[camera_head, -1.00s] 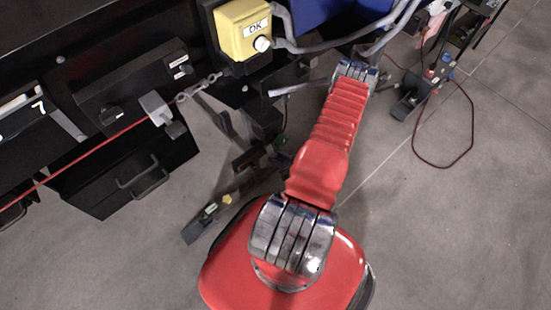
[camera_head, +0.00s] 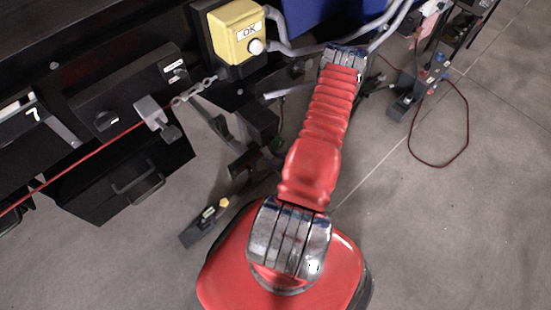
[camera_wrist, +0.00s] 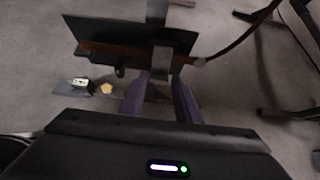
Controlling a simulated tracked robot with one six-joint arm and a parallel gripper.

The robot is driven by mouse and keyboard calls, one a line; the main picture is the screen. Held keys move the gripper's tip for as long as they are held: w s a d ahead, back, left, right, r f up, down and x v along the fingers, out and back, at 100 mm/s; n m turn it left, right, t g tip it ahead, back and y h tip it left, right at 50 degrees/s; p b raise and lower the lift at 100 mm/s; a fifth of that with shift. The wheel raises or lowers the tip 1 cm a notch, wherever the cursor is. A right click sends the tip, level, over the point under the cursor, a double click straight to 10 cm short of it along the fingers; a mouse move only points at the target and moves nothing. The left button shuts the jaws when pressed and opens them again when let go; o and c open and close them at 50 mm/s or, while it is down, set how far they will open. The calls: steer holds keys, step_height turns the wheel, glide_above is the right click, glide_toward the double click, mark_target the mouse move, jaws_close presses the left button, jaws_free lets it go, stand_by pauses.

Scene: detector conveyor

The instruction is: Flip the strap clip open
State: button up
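I cannot say for certain which part is the strap clip. In the head view a grey clip-like block (camera_head: 155,118) sits on a taut red line beside a short chain (camera_head: 194,90). In the wrist view a grey upright strip (camera_wrist: 160,58) crosses a dark flat plate (camera_wrist: 110,40). My gripper (camera_wrist: 161,82) shows there as two purple-grey fingers set apart, with the lower end of the strip between or just behind their tips. Contact is unclear. In the head view my red arm reaches up the picture and the fingertips cannot be made out.
A yellow OK button box (camera_head: 234,32) is at the top. A black drawer unit (camera_head: 125,180) stands at left. A dark tool with a yellow part (camera_head: 205,222) lies on the floor. A red cable loop (camera_head: 467,130) lies at right. Grey floor is open at lower right.

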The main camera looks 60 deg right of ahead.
steer(key=o, duration=0.3)
steer(key=shift+s+a, duration=0.1)
steer(key=v, duration=1.3)
steer(key=shift+s+r, duration=0.2)
steer(key=shift+s, duration=0.05)
stand_by(0.6)
